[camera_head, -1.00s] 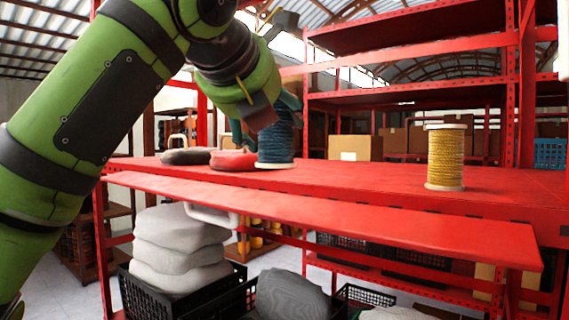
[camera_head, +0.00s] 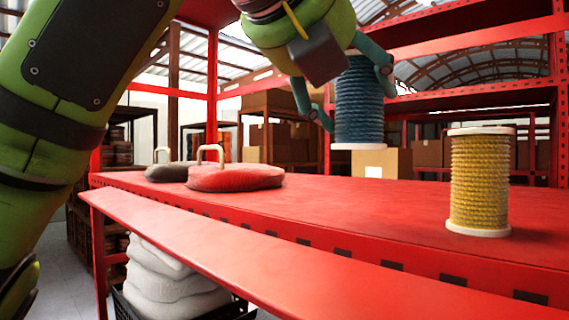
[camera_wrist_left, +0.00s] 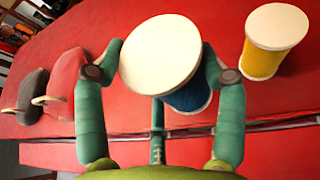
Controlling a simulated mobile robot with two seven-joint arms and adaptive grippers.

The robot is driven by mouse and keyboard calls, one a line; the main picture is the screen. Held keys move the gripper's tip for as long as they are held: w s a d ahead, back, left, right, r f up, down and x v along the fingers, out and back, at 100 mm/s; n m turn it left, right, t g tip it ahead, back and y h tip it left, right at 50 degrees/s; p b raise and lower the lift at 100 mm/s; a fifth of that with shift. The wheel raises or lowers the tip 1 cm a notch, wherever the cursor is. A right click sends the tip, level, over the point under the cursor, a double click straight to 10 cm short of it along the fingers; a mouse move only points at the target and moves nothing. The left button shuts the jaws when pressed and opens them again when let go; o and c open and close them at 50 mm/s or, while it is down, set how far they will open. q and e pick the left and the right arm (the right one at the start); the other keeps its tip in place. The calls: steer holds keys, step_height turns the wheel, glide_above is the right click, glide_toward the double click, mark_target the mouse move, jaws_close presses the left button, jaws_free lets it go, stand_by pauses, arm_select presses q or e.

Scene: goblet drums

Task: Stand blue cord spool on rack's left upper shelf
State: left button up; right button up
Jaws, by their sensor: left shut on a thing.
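The blue cord spool (camera_head: 358,105) has dark blue cord between pale end discs. My left gripper (camera_head: 347,92) is shut on it, with teal fingers on either side. The spool is upright, and its bottom disc appears to hang a little above the red shelf (camera_head: 400,200). In the left wrist view the spool's white top disc (camera_wrist_left: 160,55) sits between the two fingers. I cannot tell which part of the rack is the left upper shelf. My right gripper is not in view.
A yellow cord spool (camera_head: 479,185) stands on the shelf to the right. A red padded bag with a handle (camera_head: 235,178) and a dark one (camera_head: 165,173) lie to the left. Red uprights and higher shelves rise behind. The shelf between bags and yellow spool is clear.

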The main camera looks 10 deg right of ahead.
arm_select(q)
steer(key=w+f, duration=0.2)
steer(key=w+a+f, duration=0.1)
steer(key=w+f, duration=0.1)
steer(key=w+a+f, duration=0.1)
steer(key=w+f, duration=0.1)
steer(key=shift+p, duration=0.3)
steer(key=shift+s+f, duration=0.1)
steer(key=shift+f, duration=0.25)
steer(key=shift+a+f, duration=0.1)
steer(key=shift+f, duration=0.25)
steer(key=shift+w+f, duration=0.25)
steer(key=shift+w, duration=0.05)
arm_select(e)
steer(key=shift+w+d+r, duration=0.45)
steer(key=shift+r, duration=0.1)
arm_select(q)
steer(key=shift+s, duration=0.1)
